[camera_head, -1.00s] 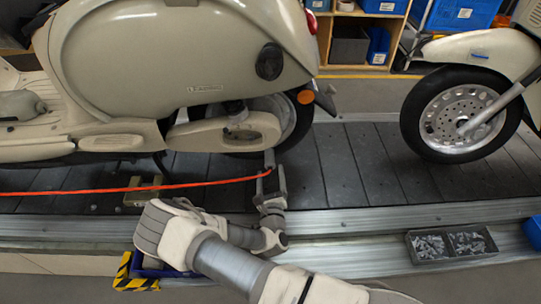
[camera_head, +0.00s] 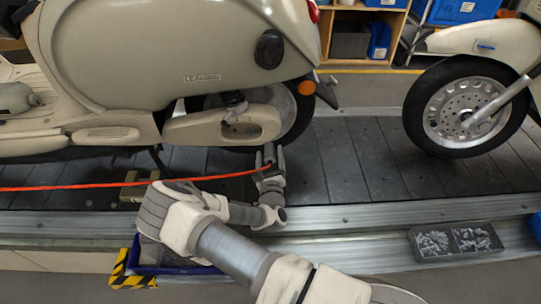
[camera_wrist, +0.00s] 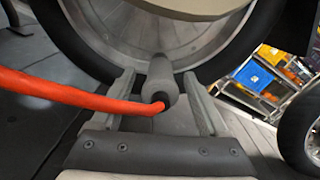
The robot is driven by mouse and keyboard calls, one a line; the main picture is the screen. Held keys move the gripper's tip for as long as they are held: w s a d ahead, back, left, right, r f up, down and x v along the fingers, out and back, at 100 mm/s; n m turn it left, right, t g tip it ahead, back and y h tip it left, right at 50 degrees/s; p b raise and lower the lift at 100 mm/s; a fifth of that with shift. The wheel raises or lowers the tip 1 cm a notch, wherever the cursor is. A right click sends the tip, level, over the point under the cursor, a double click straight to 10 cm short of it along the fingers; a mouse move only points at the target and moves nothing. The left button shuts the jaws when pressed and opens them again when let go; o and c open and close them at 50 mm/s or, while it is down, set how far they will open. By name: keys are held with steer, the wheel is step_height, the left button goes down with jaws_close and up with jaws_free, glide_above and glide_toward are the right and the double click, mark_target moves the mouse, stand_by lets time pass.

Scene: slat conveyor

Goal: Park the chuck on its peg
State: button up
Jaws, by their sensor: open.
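The chuck (camera_wrist: 161,85) is a grey cylinder on the end of the orange-red hose (camera_wrist: 70,92). In the wrist view it lies between the fingers of my gripper (camera_wrist: 159,103), with gaps on both sides. My gripper is open around it, close in front of the scooter's rear wheel (camera_wrist: 95,35). In the head view my gripper (camera_head: 272,154) is below the hub of that wheel, and the hose (camera_head: 120,185) runs off to the left. The chuck's far end is hidden, so I cannot tell what it touches. I cannot make out a peg.
The cream scooter (camera_head: 170,60) stands on the dark slat conveyor (camera_head: 350,165). Another front wheel (camera_head: 466,108) is at the right. A grey bin of small metal parts (camera_head: 455,242) sits on the metal rail. A blue tray (camera_head: 170,268) with striped corners is below my arm.

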mark_target(269, 147)
steer(key=shift+w+p, duration=0.4)
steer(key=shift+w, duration=1.8)
steer(key=shift+p, duration=0.7)
jaws_close()
steer(key=shift+s, duration=0.1)
steer(key=shift+s+p, duration=1.6)
steer(key=shift+s, duration=1.35)
